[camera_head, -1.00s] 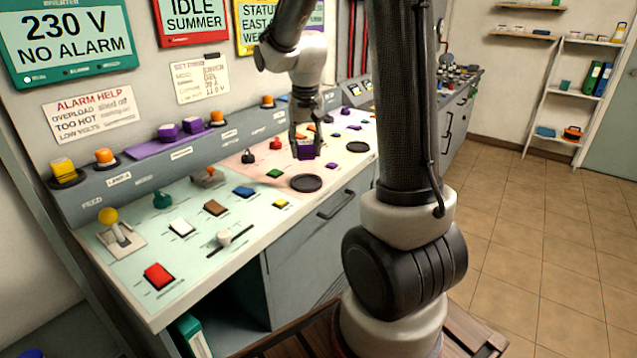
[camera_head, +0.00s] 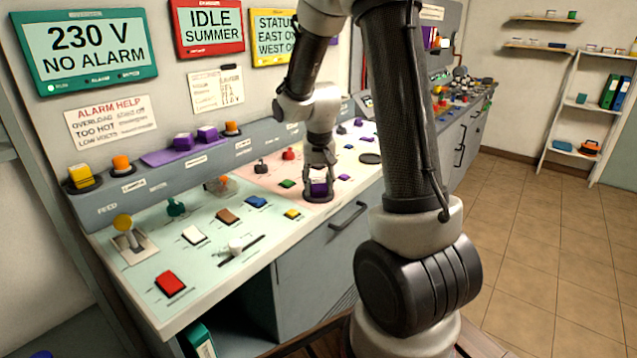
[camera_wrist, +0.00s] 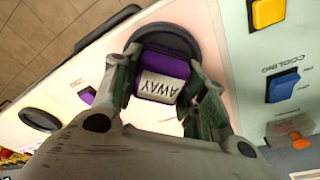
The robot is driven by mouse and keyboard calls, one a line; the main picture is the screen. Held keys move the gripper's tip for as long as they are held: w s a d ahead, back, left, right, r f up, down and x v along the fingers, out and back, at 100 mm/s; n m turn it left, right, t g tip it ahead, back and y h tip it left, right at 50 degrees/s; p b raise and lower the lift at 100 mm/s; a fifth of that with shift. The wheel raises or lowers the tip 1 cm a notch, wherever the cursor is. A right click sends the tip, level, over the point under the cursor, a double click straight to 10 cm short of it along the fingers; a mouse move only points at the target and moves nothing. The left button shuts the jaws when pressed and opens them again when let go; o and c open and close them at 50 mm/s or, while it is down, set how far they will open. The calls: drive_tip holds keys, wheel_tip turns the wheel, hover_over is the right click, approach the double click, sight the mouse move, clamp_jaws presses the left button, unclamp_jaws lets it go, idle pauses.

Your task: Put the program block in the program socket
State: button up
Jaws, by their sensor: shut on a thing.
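My gripper (camera_head: 319,188) is shut on a purple block with a white label reading AWAY (camera_wrist: 163,75). The label reads upside down in the wrist view. The block (camera_head: 319,187) is at the near round black socket (camera_head: 317,199) on the pink part of the console. In the wrist view the socket's dark ring (camera_wrist: 140,40) shows around the block's far end. I cannot tell whether the block's base is fully seated, as the fingers and block hide it. A second black socket (camera_head: 370,159) lies farther along the console and also shows in the wrist view (camera_wrist: 40,119).
Two more purple blocks (camera_head: 207,133) stand on a purple strip (camera_head: 155,158) on the back ledge. A green button (camera_head: 287,183), a yellow button (camera_head: 292,214), a blue switch (camera_head: 256,202) and a red knob (camera_head: 288,154) are near my gripper. A drawer handle (camera_head: 347,215) juts from the front.

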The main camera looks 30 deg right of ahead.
drive_tip(key=o, duration=1.1)
drive_tip(key=shift+s+f, duration=0.1)
drive_tip(key=shift+f, duration=0.1)
drive_tip(key=shift+c, duration=0.2)
drive_tip(key=shift+r, duration=0.1)
drive_tip(key=shift+r, duration=0.25)
wheel_tip(320, 180, up, 13)
drive_tip(key=s+a, duration=0.1)
drive_tip(key=s, duration=0.2)
drive_tip(key=s+a+r+n+t, duration=0.1)
drive_tip(key=s+a+r+n, duration=0.1)
drive_tip(key=s, duration=0.8)
drive_tip(key=s+a+r+n+t, duration=0.1)
drive_tip(key=s+a+r+n, duration=0.1)
drive_tip(key=s, duration=0.8)
drive_tip(key=shift+s+r+n+t+y, duration=0.3)
drive_tip(key=shift+s+n+y, duration=0.1)
drive_tip(key=shift+n, duration=0.1)
drive_tip(key=shift+w+a, duration=0.1)
